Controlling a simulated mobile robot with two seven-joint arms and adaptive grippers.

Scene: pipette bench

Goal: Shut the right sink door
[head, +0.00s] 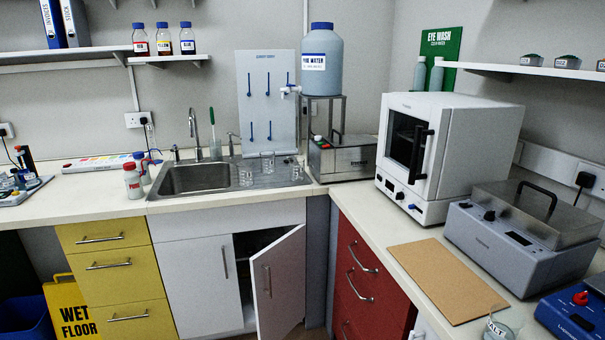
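The right sink door (278,283) is a white cabinet door under the sink. It stands ajar, swung outward with its free edge toward the left and front, and its hinge side is at the right. A vertical metal handle (267,281) is on its outer face near the free edge. A dark gap (243,262) shows the inside of the cupboard. The left sink door (195,285) is shut. Neither of my grippers is in the head view.
The sink (195,178) is set in the counter above the doors. Yellow drawers (105,265) stand to the left and red drawers (358,275) to the right, close to the open door. A yellow wet-floor sign (70,310) stands at the lower left.

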